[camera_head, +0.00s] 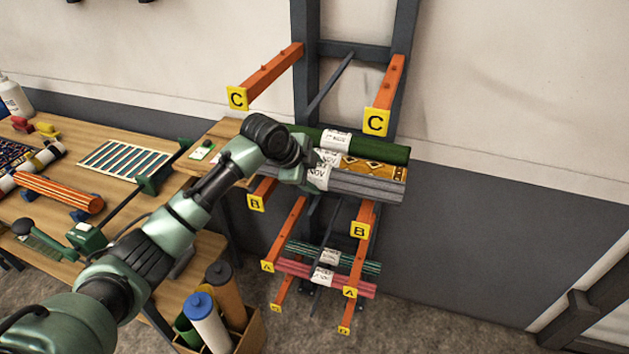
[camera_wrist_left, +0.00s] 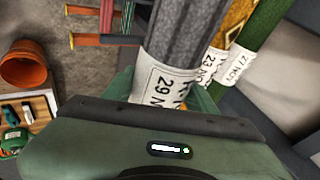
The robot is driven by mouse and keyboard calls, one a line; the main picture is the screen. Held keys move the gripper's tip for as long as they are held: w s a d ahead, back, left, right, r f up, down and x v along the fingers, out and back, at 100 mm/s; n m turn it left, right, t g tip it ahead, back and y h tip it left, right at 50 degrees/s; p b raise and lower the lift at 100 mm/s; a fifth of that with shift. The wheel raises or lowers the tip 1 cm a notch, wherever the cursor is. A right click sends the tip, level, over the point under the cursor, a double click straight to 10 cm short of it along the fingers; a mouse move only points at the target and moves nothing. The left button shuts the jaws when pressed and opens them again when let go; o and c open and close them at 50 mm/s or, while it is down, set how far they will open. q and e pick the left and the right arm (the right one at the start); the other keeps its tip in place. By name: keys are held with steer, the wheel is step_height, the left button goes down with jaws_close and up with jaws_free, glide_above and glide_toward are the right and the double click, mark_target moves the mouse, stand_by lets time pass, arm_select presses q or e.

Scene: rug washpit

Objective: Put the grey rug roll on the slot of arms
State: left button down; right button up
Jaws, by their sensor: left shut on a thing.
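The grey rug roll (camera_head: 366,188) with a white paper tag lies level at the front of the B arms, beside a yellow patterned roll (camera_head: 372,168) and a green roll (camera_head: 385,150). I cannot tell whether it rests on the arms (camera_head: 365,215) or hangs just above them. My left gripper (camera_head: 312,177) is shut on the grey roll around its tag. In the left wrist view the grey roll (camera_wrist_left: 185,38) runs up from the gripper (camera_wrist_left: 170,98), its tag reading 29 NOV. The fingers are partly hidden. The right gripper is out of view.
Empty orange C arms (camera_head: 275,75) stand above. Lower A arms (camera_head: 355,268) bear a pink striped roll (camera_head: 345,281) and a green striped roll (camera_head: 350,261). A wooden workbench (camera_head: 110,200) with tools stands left. A box of upright rolls (camera_head: 245,335) sits on the floor below.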

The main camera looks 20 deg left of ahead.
arm_select(q)
steer(key=shift+f+p, duration=0.35)
steer(key=shift+p, duration=0.05)
step_height(320, 180, down, 2)
steer(key=shift+p, duration=0.6)
steer(key=shift+f, duration=0.3)
steer(key=shift+c, duration=2.3)
jaws_free()
steer(key=shift+s+f, duration=0.1)
steer(key=shift+a, duration=0.1)
